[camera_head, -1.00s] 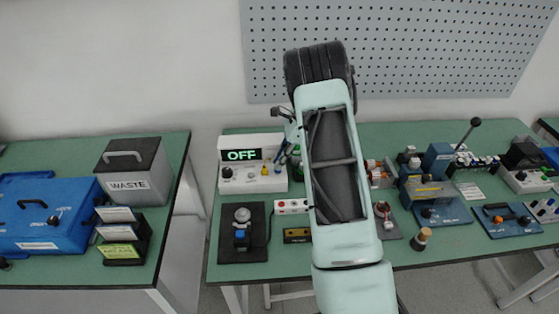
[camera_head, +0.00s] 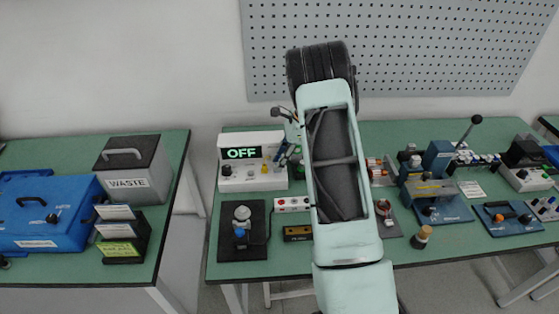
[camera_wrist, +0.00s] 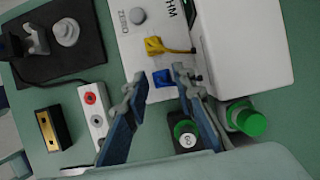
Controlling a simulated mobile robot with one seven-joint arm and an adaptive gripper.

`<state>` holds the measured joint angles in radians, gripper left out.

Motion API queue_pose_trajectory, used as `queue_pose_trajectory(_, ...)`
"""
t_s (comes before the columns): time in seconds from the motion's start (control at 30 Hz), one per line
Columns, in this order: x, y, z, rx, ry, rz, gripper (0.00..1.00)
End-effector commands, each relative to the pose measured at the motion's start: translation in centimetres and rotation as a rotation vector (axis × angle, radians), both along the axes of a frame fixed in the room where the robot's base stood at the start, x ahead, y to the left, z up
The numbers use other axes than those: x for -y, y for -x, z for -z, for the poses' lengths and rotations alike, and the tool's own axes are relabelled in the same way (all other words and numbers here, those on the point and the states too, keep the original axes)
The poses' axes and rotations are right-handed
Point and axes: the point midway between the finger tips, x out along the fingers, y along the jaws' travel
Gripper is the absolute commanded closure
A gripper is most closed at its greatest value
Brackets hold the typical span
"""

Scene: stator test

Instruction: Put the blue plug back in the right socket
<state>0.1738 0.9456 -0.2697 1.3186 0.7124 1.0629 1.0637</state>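The white meter (camera_head: 252,176) stands on the left part of the bench and its display reads OFF. In the wrist view its front panel (camera_wrist: 130,42) shows a blue plug (camera_wrist: 162,78) beside a yellow plug (camera_wrist: 153,45). I cannot tell whether the blue plug is seated in a socket. My gripper (camera_wrist: 161,84) is open, with one fingertip on each side of the blue plug and a visible gap to it. In the head view my gripper (camera_head: 285,152) is at the meter's right end, partly hidden by my arm.
A white box with red and black sockets (camera_wrist: 92,98) and a black-and-yellow block (camera_wrist: 53,128) lie near the meter. A dark pad (camera_head: 228,251) holds a grey fixture. Green-topped containers (camera_wrist: 250,122) stand close by my right finger.

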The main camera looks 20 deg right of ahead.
Motion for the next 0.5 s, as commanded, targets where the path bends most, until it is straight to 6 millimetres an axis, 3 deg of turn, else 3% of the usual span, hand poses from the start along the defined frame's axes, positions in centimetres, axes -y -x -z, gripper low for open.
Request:
queue_pose_trajectory(0.33,0.1,0.0,-0.1,0.0,0.0,0.0,0.67)
queue_pose_trajectory(0.5,0.7,0.1,-1.8,0.003,0.001,0.001,0.67)
